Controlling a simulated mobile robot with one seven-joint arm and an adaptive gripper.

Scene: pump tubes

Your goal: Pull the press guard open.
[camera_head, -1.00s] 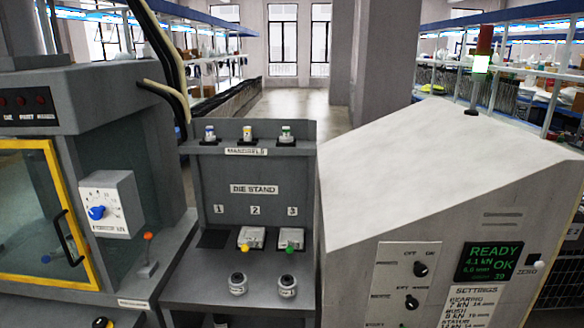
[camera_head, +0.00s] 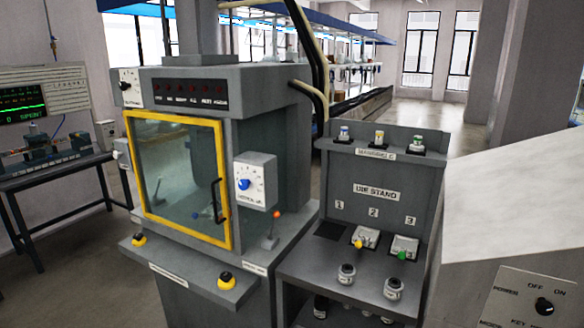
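The press guard (camera_head: 178,170) is a clear panel in a yellow frame on the front of the grey press (camera_head: 275,150). It looks closed over the opening. Its black vertical handle (camera_head: 217,200) is on the right side of the frame. Behind the panel, a small blue part shows dimly. My gripper is not in view.
A ledge (camera_head: 190,275) with two yellow-ringed black buttons juts out below the guard. A dial box (camera_head: 256,180) and an orange-tipped lever (camera_head: 272,230) sit right of it. The die stand (camera_head: 375,190) and a white-topped console (camera_head: 520,205) stand further right. A bench (camera_head: 50,175) is left.

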